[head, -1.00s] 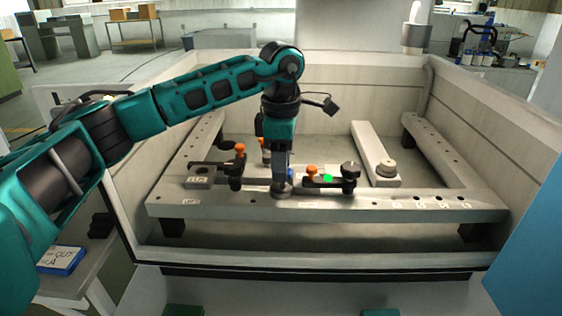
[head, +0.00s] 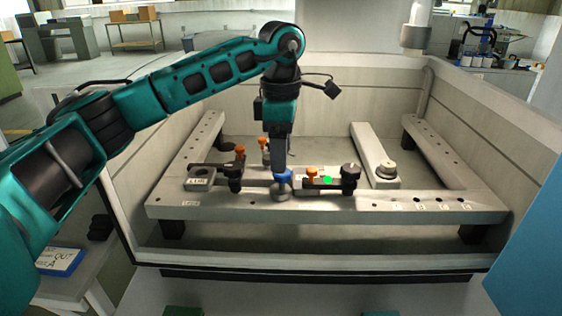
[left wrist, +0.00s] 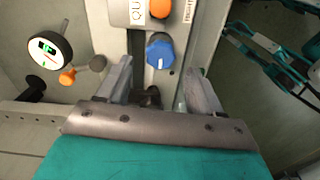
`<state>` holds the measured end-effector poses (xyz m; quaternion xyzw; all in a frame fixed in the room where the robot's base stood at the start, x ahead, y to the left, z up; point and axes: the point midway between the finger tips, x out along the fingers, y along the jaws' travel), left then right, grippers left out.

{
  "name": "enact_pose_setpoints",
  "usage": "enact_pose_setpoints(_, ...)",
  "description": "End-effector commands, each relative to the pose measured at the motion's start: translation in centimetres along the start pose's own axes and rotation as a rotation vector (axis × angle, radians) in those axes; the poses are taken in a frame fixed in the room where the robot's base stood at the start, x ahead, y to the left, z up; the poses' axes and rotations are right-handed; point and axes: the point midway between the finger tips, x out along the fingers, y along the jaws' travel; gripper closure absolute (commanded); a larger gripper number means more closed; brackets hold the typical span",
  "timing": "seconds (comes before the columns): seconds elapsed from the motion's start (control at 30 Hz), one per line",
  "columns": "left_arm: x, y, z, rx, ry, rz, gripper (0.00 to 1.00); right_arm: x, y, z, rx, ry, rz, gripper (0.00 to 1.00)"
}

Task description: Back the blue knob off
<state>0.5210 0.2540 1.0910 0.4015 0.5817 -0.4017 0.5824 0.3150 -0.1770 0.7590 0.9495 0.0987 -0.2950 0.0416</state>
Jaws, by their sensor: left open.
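The blue knob (head: 283,176) sits above a round grey base on the front rail (head: 240,206) of the pale frame. It also shows in the left wrist view (left wrist: 160,54), ahead of my fingers. My left gripper (head: 281,166) points down just above the knob. In the left wrist view its two fingers are spread, with the knob between and slightly beyond their tips (left wrist: 160,68). It holds nothing. Whether a finger touches the knob cannot be told. My right gripper is not in view.
Orange-topped clamps (head: 240,151) stand left of the knob, and an orange knob (head: 312,173) with a black knob (head: 349,171) close on its right. Low tank walls (head: 480,115) surround the frame. A dial with a green mark (left wrist: 49,46) shows in the wrist view.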

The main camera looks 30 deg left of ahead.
Motion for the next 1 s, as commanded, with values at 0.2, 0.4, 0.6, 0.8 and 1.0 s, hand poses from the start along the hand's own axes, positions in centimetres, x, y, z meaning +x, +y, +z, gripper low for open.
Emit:
enact_pose_setpoints(0.2,-5.2,0.1,0.1,0.000,-0.003,0.004,0.34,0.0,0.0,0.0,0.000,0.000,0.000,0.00)
enact_pose_setpoints(0.4,-8.5,0.0,0.1,0.000,-0.001,0.003,0.34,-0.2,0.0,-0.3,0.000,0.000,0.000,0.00)
enact_pose_setpoints(0.6,-9.5,0.0,0.0,0.000,0.000,0.000,0.34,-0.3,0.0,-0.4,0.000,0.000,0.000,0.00)
enact_pose_setpoints(0.8,-9.5,0.0,0.0,0.000,0.000,0.000,0.34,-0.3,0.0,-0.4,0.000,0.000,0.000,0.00)
enact_pose_setpoints(1.0,-9.5,0.0,0.0,0.000,0.000,0.000,0.34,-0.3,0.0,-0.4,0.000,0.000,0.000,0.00)
